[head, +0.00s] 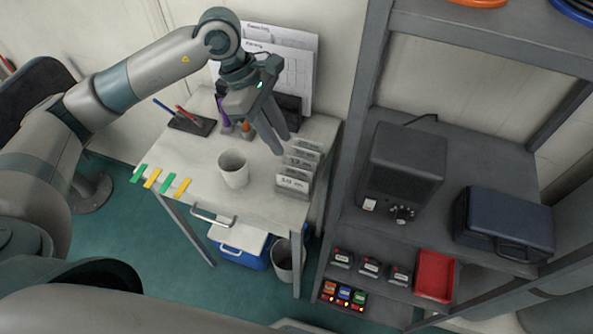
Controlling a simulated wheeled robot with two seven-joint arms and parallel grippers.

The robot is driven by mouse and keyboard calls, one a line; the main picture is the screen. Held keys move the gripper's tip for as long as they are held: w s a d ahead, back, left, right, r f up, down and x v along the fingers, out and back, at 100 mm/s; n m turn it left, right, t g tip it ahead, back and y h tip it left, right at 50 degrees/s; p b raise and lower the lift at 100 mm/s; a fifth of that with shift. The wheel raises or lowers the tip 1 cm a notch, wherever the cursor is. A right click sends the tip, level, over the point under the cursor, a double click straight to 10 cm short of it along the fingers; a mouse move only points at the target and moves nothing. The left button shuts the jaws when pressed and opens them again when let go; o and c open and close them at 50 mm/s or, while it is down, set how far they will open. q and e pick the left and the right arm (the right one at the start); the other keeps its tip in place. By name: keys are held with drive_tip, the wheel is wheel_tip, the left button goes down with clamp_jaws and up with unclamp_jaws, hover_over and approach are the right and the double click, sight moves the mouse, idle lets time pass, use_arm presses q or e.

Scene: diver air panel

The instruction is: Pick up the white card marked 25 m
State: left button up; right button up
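Several white cards stand upright in a row in a grey holder at the right edge of the white table (213,190). The front card (292,184) carries dark print too small to read surely. The cards behind it (304,156) are partly covered, and I cannot tell which is marked 25 m. My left gripper (281,146) points down just behind and left of the card row. Its two fingers look apart with nothing seen between them. I cannot tell whether a fingertip touches a card. My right gripper is out of view.
A white cup (233,169) stands left of the cards. A dark pen tray (192,124) and papers on the wall (292,62) are behind. Coloured tabs (153,177) line the table's left edge. A grey shelf (347,220) with a dark box (405,160) rises close on the right.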

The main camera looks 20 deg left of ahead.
use_arm(q)
drive_tip(key=p, duration=0.1)
approach(296, 175)
drive_tip(key=shift+d+f, duration=0.75)
drive_tip(key=shift+d, duration=0.05)
drive_tip(key=shift+f, duration=0.1)
drive_tip(key=shift+d+f+p, duration=0.2)
drive_tip(key=shift+f+p, duration=0.05)
drive_tip(key=shift+p, duration=0.1)
drive_tip(key=p+x, duration=0.1)
drive_tip(key=x, duration=0.3)
drive_tip(key=shift+d+f+p, duration=0.1)
drive_tip(key=shift+f+p, duration=0.2)
drive_tip(key=shift+f, duration=0.15)
clamp_jaws()
